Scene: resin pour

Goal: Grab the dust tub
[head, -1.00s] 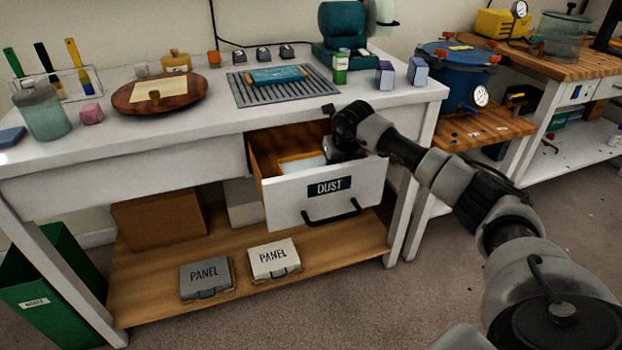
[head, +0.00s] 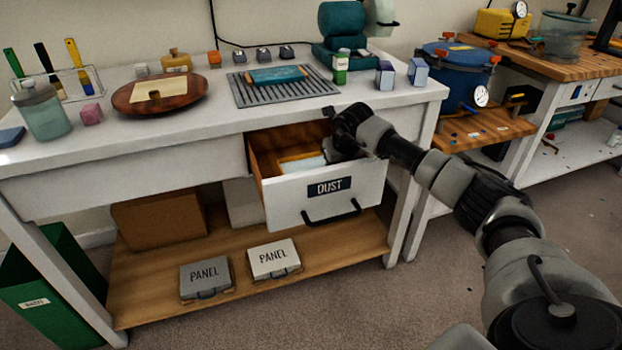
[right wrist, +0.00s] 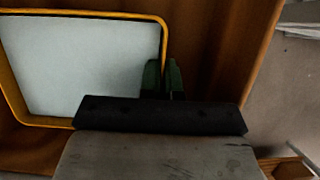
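The open drawer (head: 354,203) carries a DUST label. Inside it lies the dust tub (head: 300,162), a shallow tub with a yellow rim and a pale inside. In the right wrist view the dust tub (right wrist: 80,65) fills the upper left. My right gripper (head: 335,152) reaches down into the drawer at the tub's right side. Its green fingertips (right wrist: 162,76) are close together, one on each side of the tub's right rim, and look shut on it. The tub's lower part is hidden. My left gripper is not in view.
The drawer's walls stand close around the tub. The white bench (head: 60,168) above holds a round wooden board (head: 192,98), a metal grille (head: 245,97) and small blocks. Two PANEL cases (head: 206,278) sit on the lower shelf. The floor in front is clear.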

